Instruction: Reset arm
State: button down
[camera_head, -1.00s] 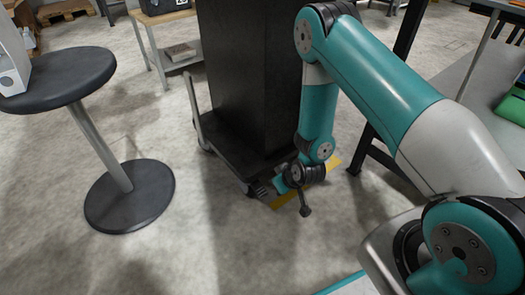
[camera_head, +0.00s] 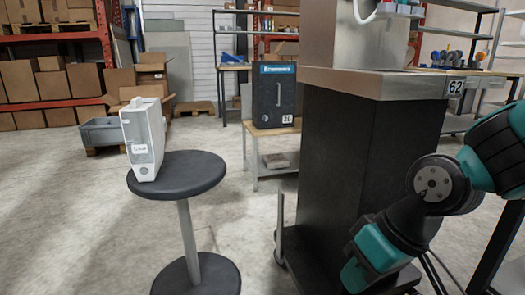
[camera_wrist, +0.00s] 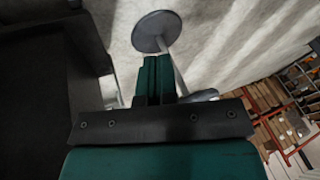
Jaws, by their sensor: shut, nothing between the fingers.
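My gripper (camera_wrist: 155,77) shows in the wrist view with its teal fingers together and nothing between them. It is beside the dark cabinet pedestal (camera_head: 340,175), which fills the left of the wrist view (camera_wrist: 35,100). In the head view my teal and black arm comes in from the right and bends down in front of the pedestal. My fingertips cannot be made out in that view.
A round black stool (camera_head: 200,176) bearing a white binder-like box (camera_head: 143,140) stands at the left. A steel counter (camera_head: 370,83) tops the pedestal. A black case (camera_head: 273,95) sits on a low bench (camera_head: 253,160) behind. Open floor lies at the left.

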jog(key=s+d+r+n+g+p, duration=0.1)
jog(key=s+r, duration=0.6)
jog(key=s, duration=0.3)
notch_tip(320, 180, up, 37)
jog(key=p, duration=3.7)
jog(key=shift+w+h+p, duration=0.3)
jog(key=shift+w+p, duration=0.1)
jog(key=shift+w, duration=0.05)
